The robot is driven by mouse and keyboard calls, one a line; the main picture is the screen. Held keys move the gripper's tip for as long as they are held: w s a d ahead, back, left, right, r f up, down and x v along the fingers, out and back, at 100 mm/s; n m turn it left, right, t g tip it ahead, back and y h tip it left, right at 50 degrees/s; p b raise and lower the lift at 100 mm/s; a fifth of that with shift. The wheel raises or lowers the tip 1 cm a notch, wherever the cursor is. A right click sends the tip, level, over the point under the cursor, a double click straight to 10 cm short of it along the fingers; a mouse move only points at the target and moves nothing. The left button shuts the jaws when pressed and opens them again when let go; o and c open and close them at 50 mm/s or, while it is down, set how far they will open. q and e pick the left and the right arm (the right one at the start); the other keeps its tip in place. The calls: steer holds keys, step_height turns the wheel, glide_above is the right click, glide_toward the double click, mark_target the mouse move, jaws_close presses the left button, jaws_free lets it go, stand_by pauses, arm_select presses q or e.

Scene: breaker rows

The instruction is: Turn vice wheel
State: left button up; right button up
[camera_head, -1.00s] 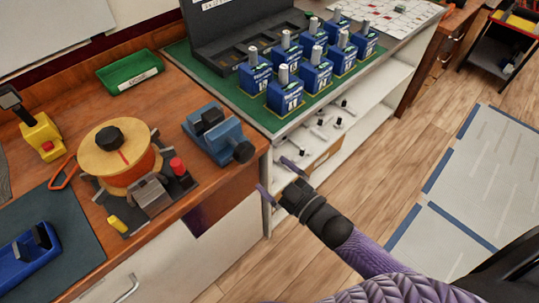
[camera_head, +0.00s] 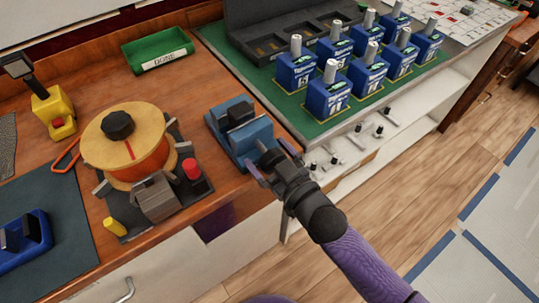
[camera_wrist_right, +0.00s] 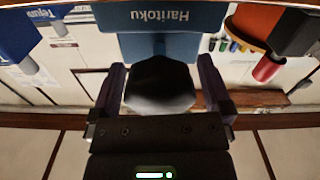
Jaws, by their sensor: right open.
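The blue vice (camera_head: 240,132) stands at the right edge of the wooden bench, with a dark jaw block on top. Its dark wheel (camera_head: 270,157) faces out over the bench edge. In the right wrist view the black faceted wheel (camera_wrist_right: 160,88) sits in front of the vice body (camera_wrist_right: 158,17), marked "Haritoku". My right gripper (camera_head: 268,165) is open at the wheel. In the right wrist view its two purple fingers (camera_wrist_right: 161,78) stand on either side of the wheel, with narrow gaps showing. My left gripper is not in view.
An orange spool (camera_head: 125,150) on a dark fixture with a red knob (camera_head: 191,168) stands left of the vice. A green bin (camera_head: 157,50) lies behind. Blue breakers (camera_head: 328,98) stand in rows on the green mat at right. Open floor lies in front.

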steer(key=shift+w, duration=0.1)
steer(key=c, duration=1.1)
steer(key=shift+r+m+p, duration=0.1)
steer(key=shift+m+p, duration=0.2)
steer(key=shift+p, duration=0.15)
steer(key=o, duration=1.1)
steer(key=p+v, duration=0.1)
steer(key=v, duration=0.8)
steer(key=shift+s+d+p, duration=0.2)
steer(key=shift+s+p, duration=0.15)
steer(key=shift+p, duration=0.05)
steer(key=shift+s, duration=0.1)
